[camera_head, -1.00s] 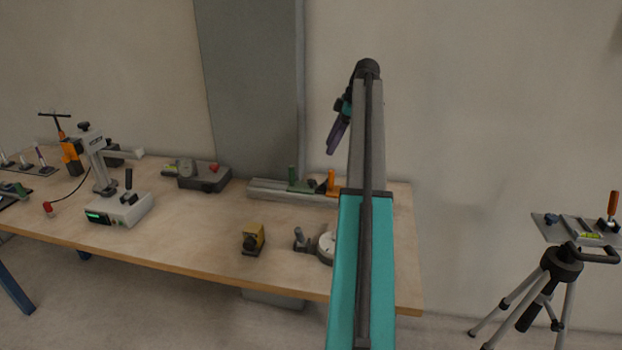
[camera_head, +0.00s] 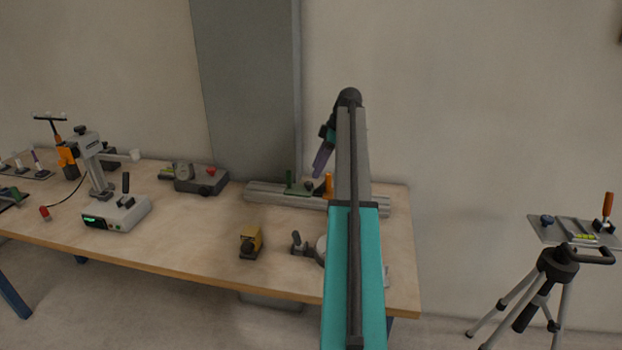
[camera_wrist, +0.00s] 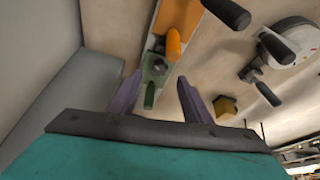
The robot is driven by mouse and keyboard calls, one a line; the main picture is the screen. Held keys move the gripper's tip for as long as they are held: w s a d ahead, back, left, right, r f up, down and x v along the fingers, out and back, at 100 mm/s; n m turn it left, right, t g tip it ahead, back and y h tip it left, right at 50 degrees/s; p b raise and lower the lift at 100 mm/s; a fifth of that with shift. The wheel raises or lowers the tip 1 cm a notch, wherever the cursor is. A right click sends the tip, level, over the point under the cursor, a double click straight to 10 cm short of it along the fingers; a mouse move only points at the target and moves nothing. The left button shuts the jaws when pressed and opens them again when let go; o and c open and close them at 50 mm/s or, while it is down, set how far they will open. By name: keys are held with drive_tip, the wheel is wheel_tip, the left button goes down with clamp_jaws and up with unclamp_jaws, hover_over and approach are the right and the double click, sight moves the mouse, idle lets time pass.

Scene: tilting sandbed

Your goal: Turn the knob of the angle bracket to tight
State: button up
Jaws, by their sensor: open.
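A green bracket (camera_head: 292,185), which looks like the angle bracket, sits on a grey rail (camera_head: 264,190) at the back of the bench. It has a small dark knob (camera_head: 309,186) beside its upright. In the wrist view the green bracket (camera_wrist: 148,75) and its dark knob (camera_wrist: 158,65) lie beyond and between the fingertips. My gripper (camera_head: 320,164) has purple fingers and is open and empty. It hangs above the rail, apart from the bracket. The wrist view shows both fingers of my gripper (camera_wrist: 160,80) spread. Whether the knob is tight cannot be seen.
An orange bracket (camera_head: 328,186) stands on the rail just right of the green one. A round scale device (camera_wrist: 290,48) with dark handles and a yellow block (camera_head: 250,242) lie nearer the front. A grey panel (camera_head: 247,90) rises behind the bench. A tripod (camera_head: 556,270) stands at right.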

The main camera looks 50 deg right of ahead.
sight(309, 183)
drive_tip(key=shift+x, duration=2.8)
drive_tip(key=c, duration=1.1)
